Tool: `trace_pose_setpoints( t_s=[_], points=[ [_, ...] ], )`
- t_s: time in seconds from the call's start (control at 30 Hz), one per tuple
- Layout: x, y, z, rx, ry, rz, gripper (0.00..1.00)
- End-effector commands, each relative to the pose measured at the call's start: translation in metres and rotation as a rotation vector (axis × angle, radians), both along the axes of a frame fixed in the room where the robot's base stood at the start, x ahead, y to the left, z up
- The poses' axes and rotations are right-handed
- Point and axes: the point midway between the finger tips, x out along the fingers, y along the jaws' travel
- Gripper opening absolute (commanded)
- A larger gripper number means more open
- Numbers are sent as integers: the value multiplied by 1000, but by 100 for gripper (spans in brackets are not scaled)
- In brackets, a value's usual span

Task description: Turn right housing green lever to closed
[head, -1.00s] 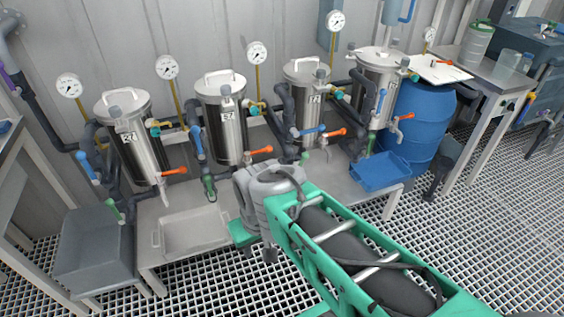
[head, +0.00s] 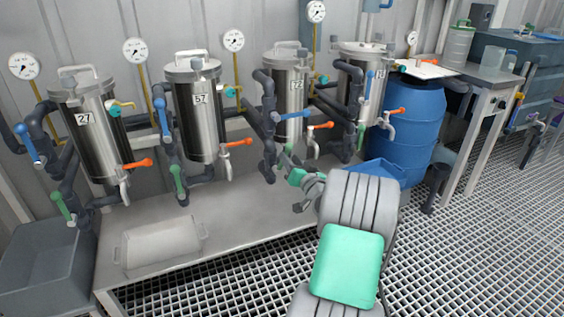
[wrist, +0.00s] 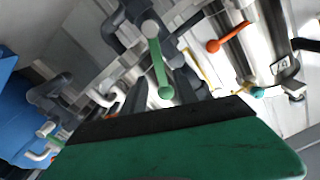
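The rightmost steel housing (head: 352,85) has a green lever (head: 361,135) low on its left side, hanging nearly upright. My gripper (head: 297,177) is left of it, beside the lower pipes of the housing marked 72 (head: 290,95); the arm partly hides it. I cannot tell which housing that lever belongs to.
Orange handles (head: 395,111) and blue levers (head: 370,80) stick out near the green levers. Dark pipes crowd the lower front. The bench (head: 235,205) is mostly clear.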

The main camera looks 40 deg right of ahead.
Motion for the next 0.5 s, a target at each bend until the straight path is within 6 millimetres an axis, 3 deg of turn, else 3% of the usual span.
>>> trace_pose_setpoints(
  t_s=[0.3, 0.5],
  points=[
    [55, -14, 0, -2, 2, 4, 35],
    [63, -17, 2, 0, 2, 2, 35]
  ],
)
